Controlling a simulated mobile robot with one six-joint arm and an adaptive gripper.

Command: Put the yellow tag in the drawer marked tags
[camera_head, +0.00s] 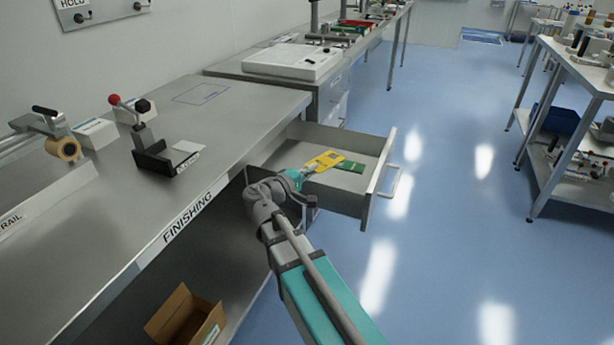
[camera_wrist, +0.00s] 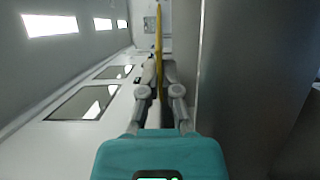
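The yellow tag (camera_head: 326,160) is in my gripper (camera_head: 308,170), over the open drawer (camera_head: 335,200). In the wrist view the yellow tag (camera_wrist: 159,40) shows edge-on as a thin upright strip between the fingers of my gripper (camera_wrist: 160,78), which are shut on it. A green tag (camera_head: 349,166) shows within the drawer, just right of the yellow tag. The drawer is pulled out from under the bench, its handle (camera_head: 388,181) at the right. Its front marking faces away and cannot be read. I cannot tell how high the yellow tag is above the drawer floor.
The steel bench (camera_head: 215,140) marked FINISHING lies left of the drawer. A black fixture with a red-knobbed lever (camera_head: 146,140) stands on it. A cardboard box (camera_head: 187,318) sits low at the bottom left. A wheeled rack (camera_head: 575,120) stands at right; the blue floor between is clear.

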